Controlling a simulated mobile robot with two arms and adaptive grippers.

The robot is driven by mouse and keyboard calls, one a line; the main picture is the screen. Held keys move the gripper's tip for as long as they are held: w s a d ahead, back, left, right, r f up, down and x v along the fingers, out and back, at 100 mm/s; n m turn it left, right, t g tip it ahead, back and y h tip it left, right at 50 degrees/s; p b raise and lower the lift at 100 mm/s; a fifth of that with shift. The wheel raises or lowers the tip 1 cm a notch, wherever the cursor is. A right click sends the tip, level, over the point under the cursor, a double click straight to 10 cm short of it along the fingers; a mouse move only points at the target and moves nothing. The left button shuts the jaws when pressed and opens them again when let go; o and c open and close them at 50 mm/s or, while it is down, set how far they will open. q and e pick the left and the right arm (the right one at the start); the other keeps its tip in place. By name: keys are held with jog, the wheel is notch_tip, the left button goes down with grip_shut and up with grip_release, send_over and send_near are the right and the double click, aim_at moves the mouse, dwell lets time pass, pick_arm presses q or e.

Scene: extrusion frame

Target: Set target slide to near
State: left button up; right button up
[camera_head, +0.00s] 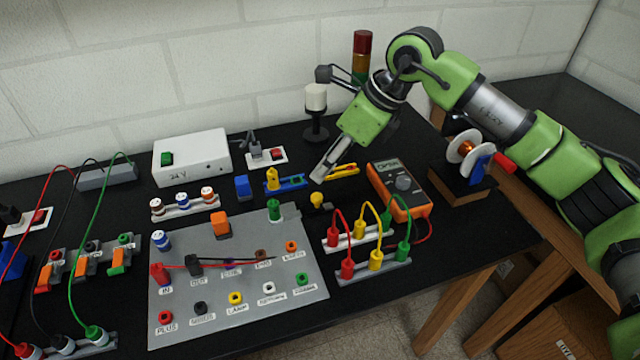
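No part in view is labelled as a target slide, so I cannot tell which one it is. A blue block with an upright yellow piece (273,178) sits on the black bench behind the grey labelled panel. A flat yellow part (342,170) lies to its right, partly behind my gripper. My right gripper (319,178) points down and left between these two parts, above the bench and just behind a small yellow knob (316,200). Its fingers show nearly edge-on, so their opening is unclear, and I see nothing held. My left gripper is out of view.
The grey panel (190,315) with coloured sockets fills the front middle. An orange multimeter (399,189) and upright coloured leads (376,238) stand right of it. A white 24V box (192,157) and a dark stand with a white top (316,100) are behind.

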aim_at(317, 196)
jog(key=shift+h, duration=0.7)
jog(key=w+f+p, duration=0.1)
jog(key=f, duration=0.2)
jog(key=w+a+f+p, duration=0.1)
jog(key=f, duration=0.3)
jog(key=w+f+p, duration=0.1)
jog(key=f, duration=0.3)
jog(key=shift+w+a+f+p, duration=0.15)
jog(key=shift+a+p, duration=0.05)
jog(key=shift+p, duration=0.2)
jog(key=shift+w+a+f, duration=0.15)
jog(key=shift+f, duration=0.35)
grip_shut()
